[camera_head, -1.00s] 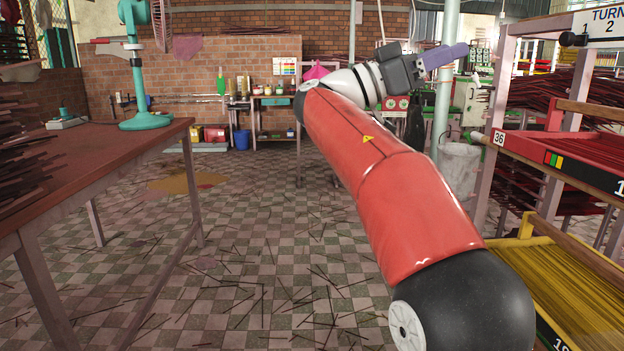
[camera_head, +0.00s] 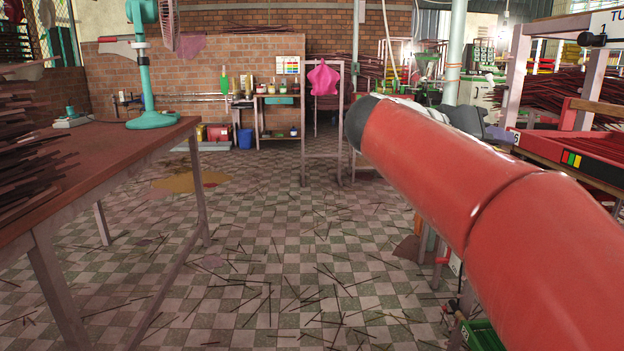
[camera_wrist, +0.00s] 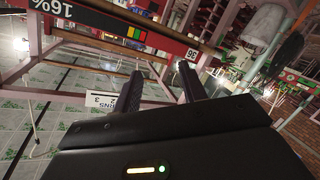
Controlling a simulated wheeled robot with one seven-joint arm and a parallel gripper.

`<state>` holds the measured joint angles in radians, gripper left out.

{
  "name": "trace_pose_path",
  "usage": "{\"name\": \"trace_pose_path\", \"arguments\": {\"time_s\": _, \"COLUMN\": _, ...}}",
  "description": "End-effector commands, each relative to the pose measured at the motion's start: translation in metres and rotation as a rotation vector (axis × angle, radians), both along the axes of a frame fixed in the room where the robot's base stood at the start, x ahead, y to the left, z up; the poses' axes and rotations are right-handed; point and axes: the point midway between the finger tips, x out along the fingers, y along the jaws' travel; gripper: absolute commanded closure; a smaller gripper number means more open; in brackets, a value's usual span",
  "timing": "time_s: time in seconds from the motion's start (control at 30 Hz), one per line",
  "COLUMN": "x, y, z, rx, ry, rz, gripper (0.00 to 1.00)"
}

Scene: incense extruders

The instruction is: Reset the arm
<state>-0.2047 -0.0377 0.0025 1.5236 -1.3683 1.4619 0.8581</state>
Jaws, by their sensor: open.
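My red arm (camera_head: 455,180) reaches in from the lower right of the head view, with its dark joint near the middle. My gripper (camera_wrist: 160,82) shows in the wrist view with its two dark fingers apart and nothing between them. In the head view the gripper is partly hidden behind the arm, with a grey part (camera_head: 466,120) showing beyond it.
A rack with a red tray (camera_head: 598,158) stands at right, close to my arm; the tray also shows in the wrist view (camera_wrist: 112,22). A brown table (camera_head: 130,150) with a teal fan (camera_head: 147,90) stands at left. The checkered floor between has scattered sticks.

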Motion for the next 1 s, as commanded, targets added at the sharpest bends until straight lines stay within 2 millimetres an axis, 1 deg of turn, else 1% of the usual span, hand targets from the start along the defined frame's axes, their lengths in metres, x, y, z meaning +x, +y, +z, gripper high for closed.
{"name": "trace_pose_path", "arguments": {"time_s": 0.03, "x": -0.016, "y": -0.004, "z": -0.023, "rx": 0.068, "ry": 0.076, "rz": 0.040, "gripper": 0.58}}
{"name": "trace_pose_path", "arguments": {"time_s": 0.07, "x": -0.025, "y": -0.005, "z": -0.039, "rx": 0.113, "ry": 0.125, "rz": 0.071, "gripper": 0.58}}
{"name": "trace_pose_path", "arguments": {"time_s": 0.1, "x": -0.039, "y": -0.004, "z": -0.063, "rx": 0.182, "ry": 0.193, "rz": 0.119, "gripper": 0.58}}
{"name": "trace_pose_path", "arguments": {"time_s": 0.17, "x": -0.063, "y": 0.002, "z": -0.102, "rx": 0.292, "ry": 0.289, "rz": 0.201, "gripper": 0.58}}
{"name": "trace_pose_path", "arguments": {"time_s": 0.2, "x": -0.079, "y": 0.009, "z": -0.128, "rx": 0.364, "ry": 0.342, "rz": 0.259, "gripper": 0.58}}
{"name": "trace_pose_path", "arguments": {"time_s": 0.27, "x": -0.104, "y": 0.022, "z": -0.165, "rx": 0.473, "ry": 0.404, "rz": 0.348, "gripper": 0.58}}
{"name": "trace_pose_path", "arguments": {"time_s": 0.3, "x": -0.120, "y": 0.033, "z": -0.188, "rx": 0.541, "ry": 0.434, "rz": 0.407, "gripper": 0.58}}
{"name": "trace_pose_path", "arguments": {"time_s": 0.4, "x": -0.157, "y": 0.061, "z": -0.238, "rx": 0.696, "ry": 0.468, "rz": 0.545, "gripper": 0.58}}
{"name": "trace_pose_path", "arguments": {"time_s": 0.5, "x": -0.183, "y": 0.087, "z": -0.274, "rx": 0.810, "ry": 0.460, "rz": 0.652, "gripper": 0.58}}
{"name": "trace_pose_path", "arguments": {"time_s": 0.6, "x": -0.199, "y": 0.103, "z": -0.296, "rx": 0.880, "ry": 0.437, "rz": 0.719, "gripper": 0.58}}
{"name": "trace_pose_path", "arguments": {"time_s": 0.7, "x": -0.206, "y": 0.112, "z": -0.306, "rx": 0.916, "ry": 0.420, "rz": 0.753, "gripper": 0.58}}
{"name": "trace_pose_path", "arguments": {"time_s": 0.8, "x": -0.208, "y": 0.115, "z": -0.309, "rx": 0.927, "ry": 0.417, "rz": 0.763, "gripper": 0.58}}
{"name": "trace_pose_path", "arguments": {"time_s": 0.93, "x": -0.208, "y": 0.115, "z": -0.309, "rx": 0.928, "ry": 0.418, "rz": 0.762, "gripper": 0.58}}
{"name": "trace_pose_path", "arguments": {"time_s": 0.97, "x": -0.207, "y": 0.115, "z": -0.309, "rx": 0.928, "ry": 0.418, "rz": 0.762, "gripper": 0.62}}
{"name": "trace_pose_path", "arguments": {"time_s": 1.0, "x": -0.207, "y": 0.115, "z": -0.309, "rx": 0.928, "ry": 0.418, "rz": 0.762, "gripper": 0.64}}
